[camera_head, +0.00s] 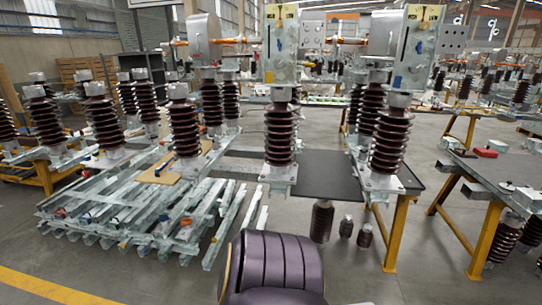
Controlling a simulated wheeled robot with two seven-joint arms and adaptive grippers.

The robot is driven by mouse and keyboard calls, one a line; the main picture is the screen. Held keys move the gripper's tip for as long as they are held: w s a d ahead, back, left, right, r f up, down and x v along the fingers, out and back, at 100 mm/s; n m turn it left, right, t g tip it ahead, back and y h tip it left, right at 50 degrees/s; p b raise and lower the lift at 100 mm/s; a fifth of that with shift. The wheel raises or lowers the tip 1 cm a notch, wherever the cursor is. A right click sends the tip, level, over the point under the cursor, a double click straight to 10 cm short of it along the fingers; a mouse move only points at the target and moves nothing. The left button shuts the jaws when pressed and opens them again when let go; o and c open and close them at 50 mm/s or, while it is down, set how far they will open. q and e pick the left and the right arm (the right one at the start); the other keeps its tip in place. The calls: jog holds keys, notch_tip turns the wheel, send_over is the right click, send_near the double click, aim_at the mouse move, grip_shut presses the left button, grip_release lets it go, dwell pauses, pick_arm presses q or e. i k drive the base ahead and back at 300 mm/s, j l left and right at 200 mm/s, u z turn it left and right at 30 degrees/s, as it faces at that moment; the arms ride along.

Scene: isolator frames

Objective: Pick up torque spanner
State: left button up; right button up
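I cannot make out a torque spanner for certain. A small dark, thin item with a blue part (160,168) lies on a brown board on the left, too small to identify. Neither of my grippers is in view.
Ribbed brown insulators (279,135) stand on metal frames ahead. Stacked metal bars (130,215) lie low on the left. A dark table (325,172) with yellow legs stands in the middle. A right table (480,170) carries a red box (486,153).

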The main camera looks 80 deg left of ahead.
aim_at(158, 171)
jog(key=u, duration=3.75)
